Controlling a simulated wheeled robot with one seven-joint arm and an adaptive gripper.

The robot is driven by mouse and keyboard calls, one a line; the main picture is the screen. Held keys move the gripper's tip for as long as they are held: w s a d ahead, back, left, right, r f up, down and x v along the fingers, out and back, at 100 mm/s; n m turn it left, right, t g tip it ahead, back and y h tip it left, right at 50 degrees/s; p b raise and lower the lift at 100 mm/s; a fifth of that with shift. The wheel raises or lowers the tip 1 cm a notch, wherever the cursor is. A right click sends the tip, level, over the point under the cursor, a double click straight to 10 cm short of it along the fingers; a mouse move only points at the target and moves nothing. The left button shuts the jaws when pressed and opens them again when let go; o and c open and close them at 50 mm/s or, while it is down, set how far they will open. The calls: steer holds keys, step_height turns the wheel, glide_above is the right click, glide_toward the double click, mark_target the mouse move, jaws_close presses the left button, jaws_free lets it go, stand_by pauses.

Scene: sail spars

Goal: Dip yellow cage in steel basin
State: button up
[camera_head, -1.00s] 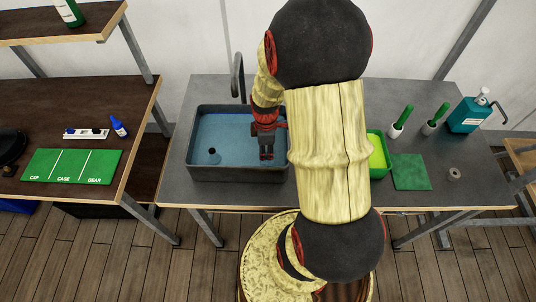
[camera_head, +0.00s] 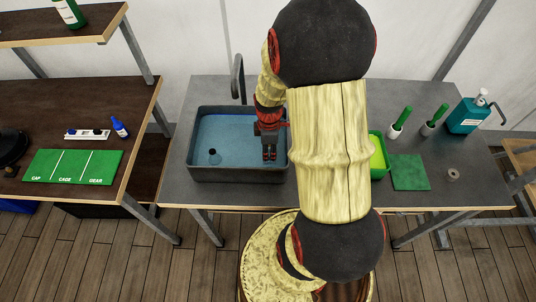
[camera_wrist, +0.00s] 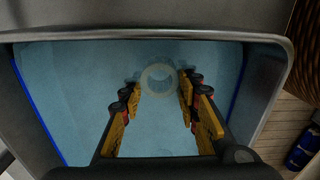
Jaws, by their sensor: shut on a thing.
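The steel basin (camera_head: 240,174) is set in the grey bench and holds blue water; its rim (camera_wrist: 140,34) frames the wrist view. My gripper (camera_head: 269,157) points down inside the basin, right of its middle. In the wrist view my gripper (camera_wrist: 161,92) has its fingers apart on either side of a pale yellowish ring, the yellow cage (camera_wrist: 145,81), and is shut on it. The cage looks dim and blurred, as if under the water surface. In the head view the cage cannot be made out.
A faucet (camera_head: 237,78) stands behind the basin. A green tray (camera_head: 378,165) with yellow-green contents, a green mat (camera_head: 410,172), a grey ring (camera_head: 453,174), two green-handled brushes and a teal bottle (camera_head: 468,115) are to the right. A labelled green mat (camera_head: 72,166) lies on the left table.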

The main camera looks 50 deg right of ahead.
step_height(320, 180, up, 13)
steer(key=p, duration=0.9)
